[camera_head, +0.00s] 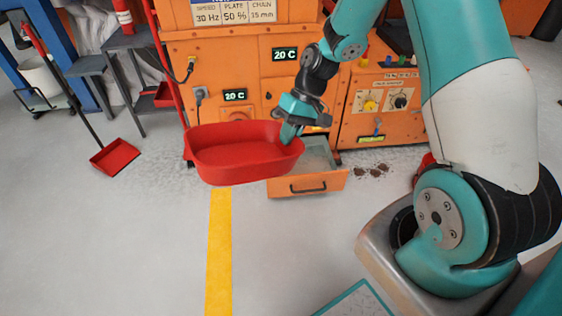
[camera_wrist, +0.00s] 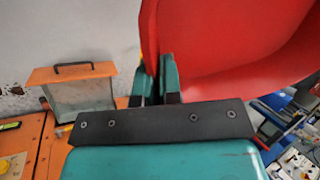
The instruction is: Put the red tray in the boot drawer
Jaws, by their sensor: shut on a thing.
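The red tray (camera_head: 245,155) is a deep oval tub in the head view, held up in the air to the left of and partly in front of the open drawer. My gripper (camera_head: 292,132) is shut on the tray's right end wall. In the wrist view, my gripper's fingers (camera_wrist: 157,80) pinch the rim of the red tray (camera_wrist: 230,45). The boot drawer (camera_head: 308,186) is pulled out low on the orange machine, with a dark handle on its front. The tray hides part of its left side. The drawer (camera_wrist: 80,90) also shows in the wrist view, with a bare grey inside.
The orange machine (camera_head: 235,60) with displays and knobs stands behind. Dark crumbs (camera_head: 370,172) lie on the floor right of the drawer. A red dustpan (camera_head: 115,157) and grey step stools (camera_head: 125,42) are at the left. The floor in front is clear, with a yellow stripe (camera_head: 218,250).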

